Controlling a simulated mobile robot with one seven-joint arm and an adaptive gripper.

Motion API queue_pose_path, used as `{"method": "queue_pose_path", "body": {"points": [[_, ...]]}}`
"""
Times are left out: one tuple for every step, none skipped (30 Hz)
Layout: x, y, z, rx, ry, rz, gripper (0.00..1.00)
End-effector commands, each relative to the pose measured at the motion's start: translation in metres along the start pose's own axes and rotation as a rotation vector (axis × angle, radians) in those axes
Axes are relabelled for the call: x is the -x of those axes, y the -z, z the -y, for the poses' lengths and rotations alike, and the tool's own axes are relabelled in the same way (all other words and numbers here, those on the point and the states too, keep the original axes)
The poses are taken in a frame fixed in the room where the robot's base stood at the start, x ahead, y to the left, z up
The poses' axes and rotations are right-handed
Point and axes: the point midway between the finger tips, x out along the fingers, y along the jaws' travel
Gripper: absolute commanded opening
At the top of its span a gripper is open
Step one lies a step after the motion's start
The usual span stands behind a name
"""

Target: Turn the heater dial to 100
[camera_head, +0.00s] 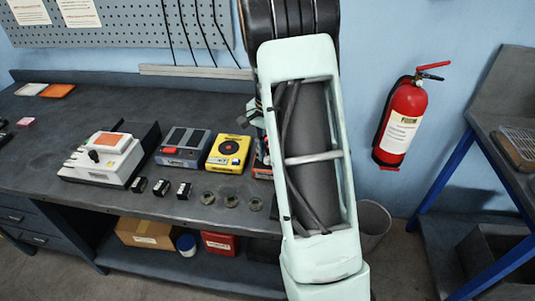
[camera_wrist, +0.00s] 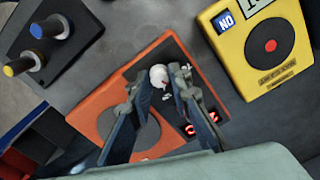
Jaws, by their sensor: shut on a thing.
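My gripper (camera_wrist: 158,75) is shut on the dial from both sides in the wrist view. In the head view only a sliver of the heater (camera_head: 262,172) shows beside my arm, and the dial is hidden there.
A yellow device (camera_wrist: 270,47) with a black disc stands next to the heater; it also shows in the head view (camera_head: 229,152). A grey-and-red device (camera_head: 183,147) and a white instrument (camera_head: 103,158) stand farther left. Small black blocks and round pieces line the bench front.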

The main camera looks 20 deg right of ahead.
Motion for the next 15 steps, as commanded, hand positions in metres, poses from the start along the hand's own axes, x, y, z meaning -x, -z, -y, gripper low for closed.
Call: {"method": "queue_pose_path", "body": {"points": [[0.0006, 0.0007, 0.0003, 0.0, 0.001, -0.002, 0.19], [0.0006, 0.0006, 0.0003, 0.0, 0.001, -0.002, 0.22], [0.0006, 0.0006, 0.0003, 0.001, 0.001, -0.002, 0.27], [0.0006, 0.0005, 0.0003, 0.001, 0.001, -0.002, 0.3], [0.0006, 0.0005, 0.0003, 0.001, 0.001, -0.002, 0.33], [0.0005, 0.0005, 0.0002, 0.001, 0.001, -0.001, 0.36], [0.0005, 0.0004, 0.0002, 0.001, 0.001, -0.001, 0.36], [0.0004, 0.0004, 0.0002, 0.001, 0.001, -0.001, 0.36], [0.0004, 0.0003, 0.0002, 0.001, 0.001, -0.001, 0.36], [0.0003, 0.0003, 0.0002, 0.001, 0.001, -0.001, 0.36], [0.0003, 0.0003, 0.0001, 0.001, 0.001, -0.001, 0.36], [0.0003, 0.0002, 0.0001, 0.001, 0.0, -0.001, 0.36], [0.0003, 0.0002, 0.0001, 0.001, 0.0, -0.001, 0.36], [0.0008, 0.0002, 0.0002, 0.001, 0.001, -0.001, 0.36], [0.0022, 0.0004, 0.0003, 0.001, 0.001, -0.001, 0.36]]}}
